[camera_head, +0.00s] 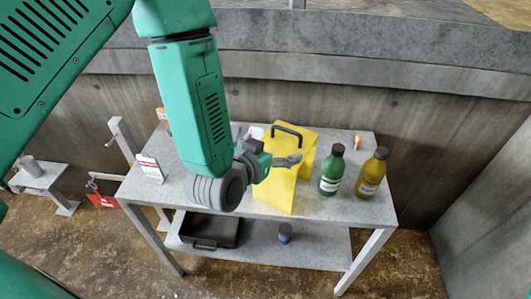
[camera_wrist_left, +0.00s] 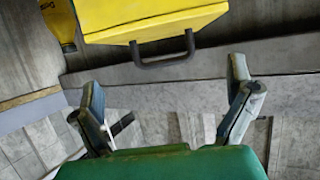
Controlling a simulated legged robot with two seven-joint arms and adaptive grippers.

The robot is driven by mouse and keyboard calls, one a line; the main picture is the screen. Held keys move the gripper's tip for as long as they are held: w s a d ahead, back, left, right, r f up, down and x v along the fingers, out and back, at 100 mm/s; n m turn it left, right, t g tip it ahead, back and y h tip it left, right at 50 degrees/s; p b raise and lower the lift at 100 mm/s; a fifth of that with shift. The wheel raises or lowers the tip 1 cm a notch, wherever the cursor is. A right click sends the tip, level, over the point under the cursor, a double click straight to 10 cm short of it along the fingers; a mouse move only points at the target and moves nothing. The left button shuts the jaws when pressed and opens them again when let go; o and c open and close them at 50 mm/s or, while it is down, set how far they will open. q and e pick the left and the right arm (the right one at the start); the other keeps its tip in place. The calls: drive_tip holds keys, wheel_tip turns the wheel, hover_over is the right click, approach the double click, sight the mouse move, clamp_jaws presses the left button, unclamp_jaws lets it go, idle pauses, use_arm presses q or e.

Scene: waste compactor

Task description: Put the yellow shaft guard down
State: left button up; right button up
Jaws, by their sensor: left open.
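The yellow shaft guard (camera_head: 278,192) stands on the grey table, a bent yellow piece with a black handle (camera_head: 287,129) on top. My left gripper (camera_head: 292,160) is in front of the guard in the head view and covers part of it. In the left wrist view the guard (camera_wrist_left: 150,18) is at the top, with its handle (camera_wrist_left: 162,60) hanging toward the gripper. My right gripper is not in view.
A green bottle (camera_head: 332,172) and a yellow bottle (camera_head: 371,175) stand on the table (camera_head: 345,208) right of the guard. A white card (camera_head: 150,169) stands at the left. The lower shelf holds a black tray (camera_head: 210,230) and a small jar (camera_head: 284,233). A concrete wall is behind.

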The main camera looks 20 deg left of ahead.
use_arm(q)
drive_tip(key=s+a+f+g, duration=0.3)
drive_tip(key=s+f, duration=0.3)
drive_tip(key=s, duration=0.3)
drive_tip(key=s+a+f+g+y, duration=0.1)
drive_tip(key=s+a+f+g, duration=0.3)
drive_tip(key=s+f, duration=0.3)
drive_tip(key=s+a+f+g, duration=0.3)
drive_tip(key=s+f+g, duration=0.2)
drive_tip(key=s, duration=0.8)
drive_tip(key=shift+a+f+n+g+y, duration=0.3)
drive_tip(key=shift+a+f+n+g, duration=0.1)
drive_tip(key=shift+f, duration=0.55)
drive_tip(key=shift+b, duration=0.3)
